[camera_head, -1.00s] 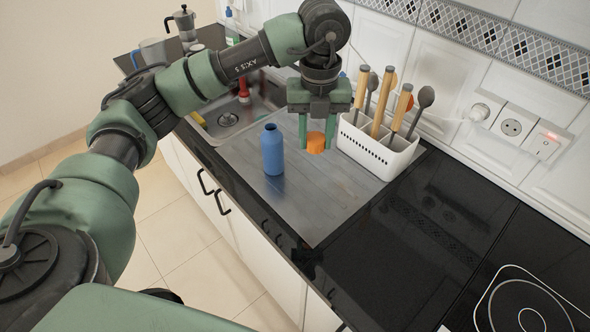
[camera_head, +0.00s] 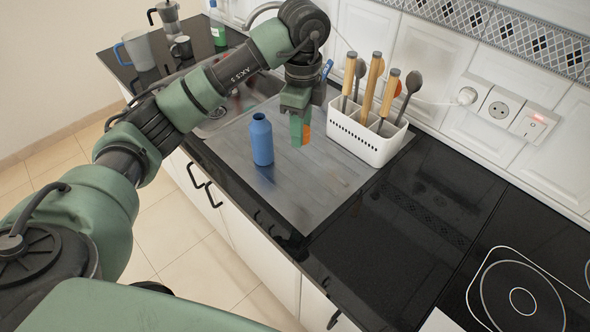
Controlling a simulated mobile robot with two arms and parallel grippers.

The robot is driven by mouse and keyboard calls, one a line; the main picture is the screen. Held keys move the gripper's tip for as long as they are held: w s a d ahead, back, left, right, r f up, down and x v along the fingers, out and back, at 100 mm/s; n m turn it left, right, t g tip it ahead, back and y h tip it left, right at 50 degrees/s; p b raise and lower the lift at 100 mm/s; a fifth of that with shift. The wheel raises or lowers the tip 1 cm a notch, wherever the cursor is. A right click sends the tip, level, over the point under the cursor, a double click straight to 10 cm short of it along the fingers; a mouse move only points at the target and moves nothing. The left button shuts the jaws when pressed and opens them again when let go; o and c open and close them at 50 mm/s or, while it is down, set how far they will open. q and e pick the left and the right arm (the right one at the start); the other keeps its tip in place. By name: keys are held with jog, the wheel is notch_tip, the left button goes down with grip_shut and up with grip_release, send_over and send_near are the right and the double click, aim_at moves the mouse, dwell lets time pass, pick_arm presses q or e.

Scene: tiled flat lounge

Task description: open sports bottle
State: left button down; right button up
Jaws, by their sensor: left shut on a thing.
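The blue sports bottle (camera_head: 262,142) stands upright on the metal drainboard, its neck bare. My left gripper (camera_head: 300,130) is just to the right of the bottle, apart from it, with its fingers pointing down. It is shut on an orange cap (camera_head: 307,134), which shows partly behind the green fingers. The cap is off the bottle. My right gripper is not in view.
A white utensil caddy (camera_head: 362,141) with wooden-handled tools and dark spoons stands close to the right of my gripper. The drainboard (camera_head: 305,190) is clear in front. A mug (camera_head: 139,52), moka pot (camera_head: 166,18) and green bottle (camera_head: 217,27) stand at the back left.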

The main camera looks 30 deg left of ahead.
pick_arm(q)
jog(key=p, duration=0.1)
send_over(300, 183)
notch_tip(300, 183, down, 12)
jog(key=shift+s, duration=0.1)
notch_tip(300, 183, down, 4)
jog(key=shift+r+p, duration=0.25)
jog(key=shift+p, duration=0.3)
jog(key=shift+f, duration=0.35)
jog(key=shift+f, duration=0.15)
jog(key=c, duration=0.9)
grip_release()
jog(key=shift+c, duration=0.2)
jog(key=shift+r, duration=0.6)
notch_tip(300, 183, up, 11)
jog(key=b, duration=0.3)
